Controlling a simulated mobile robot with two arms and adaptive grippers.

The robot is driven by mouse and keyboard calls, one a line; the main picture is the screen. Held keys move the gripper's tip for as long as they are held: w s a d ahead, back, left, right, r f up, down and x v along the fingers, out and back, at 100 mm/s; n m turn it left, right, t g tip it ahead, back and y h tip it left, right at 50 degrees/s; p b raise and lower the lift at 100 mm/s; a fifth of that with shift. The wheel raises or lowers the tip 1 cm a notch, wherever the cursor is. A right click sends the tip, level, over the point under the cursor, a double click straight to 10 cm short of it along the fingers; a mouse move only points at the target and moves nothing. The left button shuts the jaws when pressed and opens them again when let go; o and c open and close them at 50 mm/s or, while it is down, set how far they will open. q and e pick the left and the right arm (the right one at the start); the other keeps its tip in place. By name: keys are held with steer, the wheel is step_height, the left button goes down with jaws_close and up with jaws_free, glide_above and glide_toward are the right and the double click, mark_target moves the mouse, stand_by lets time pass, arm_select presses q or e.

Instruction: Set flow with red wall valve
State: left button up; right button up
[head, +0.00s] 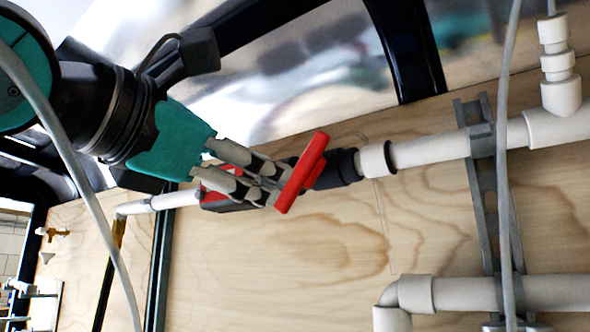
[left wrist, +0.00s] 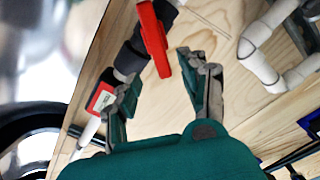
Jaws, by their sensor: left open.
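The red wall valve handle (head: 303,172) is a flat red bar on a black valve body (head: 338,168) in the white pipe line. It stands tilted in the head view. My left gripper (head: 268,182) is open, with its fingertips close to the handle's left side. In the left wrist view the lower end of the red handle (left wrist: 155,42) shows between the tips of the open left gripper (left wrist: 164,66). I cannot tell whether a finger touches it. My fingers partly hide the pipe behind. My right gripper is not in view.
A red and dark part with a label (left wrist: 103,97) sits on the same line beside one finger. White pipes (head: 430,150) run along the wooden wall (head: 290,250), held by a grey bracket (head: 484,180). A lower white pipe (head: 460,293) is at bottom right. A window is above.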

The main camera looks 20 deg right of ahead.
mark_target(291, 185)
arm_select(q)
steer(key=p+x, duration=0.3)
steer(key=x, duration=0.4)
steer(key=shift+w+d+r, duration=0.1)
steer(key=shift+w+d, duration=0.4)
steer(key=shift+d, duration=0.15)
jaws_close()
